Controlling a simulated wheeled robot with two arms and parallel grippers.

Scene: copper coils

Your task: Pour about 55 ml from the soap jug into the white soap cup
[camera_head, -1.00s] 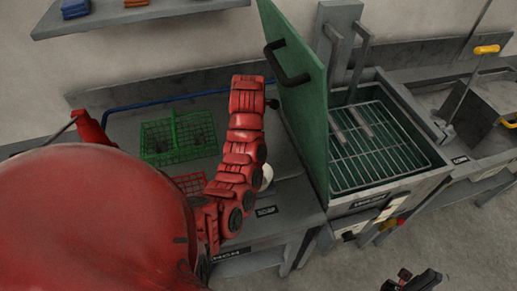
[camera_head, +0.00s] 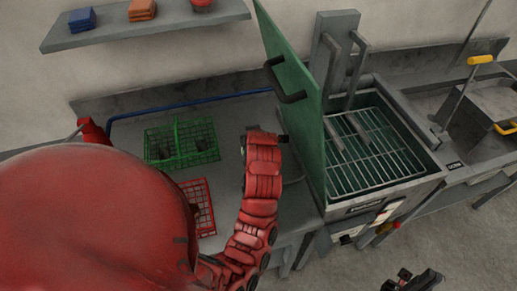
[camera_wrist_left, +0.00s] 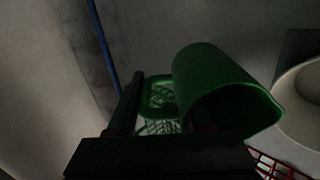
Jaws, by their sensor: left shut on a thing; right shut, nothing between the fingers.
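The green soap jug (camera_wrist_left: 215,85) shows large in the left wrist view, tipped over with its mouth and lip toward the lower right. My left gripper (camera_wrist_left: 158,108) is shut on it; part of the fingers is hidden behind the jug. The white soap cup (camera_wrist_left: 302,100) is at the right edge, cut off by the frame. The jug's lip overlaps the cup's left rim in the picture; I cannot tell the height between them. No stream is visible. In the head view my left arm hides the cup and most of the jug. My right gripper (camera_head: 410,279) is shut and empty at the bottom right.
An upright green lid (camera_head: 293,100) stands right of the arm, beside a tank with a rack (camera_head: 375,150). A shelf (camera_head: 150,30) hangs above.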

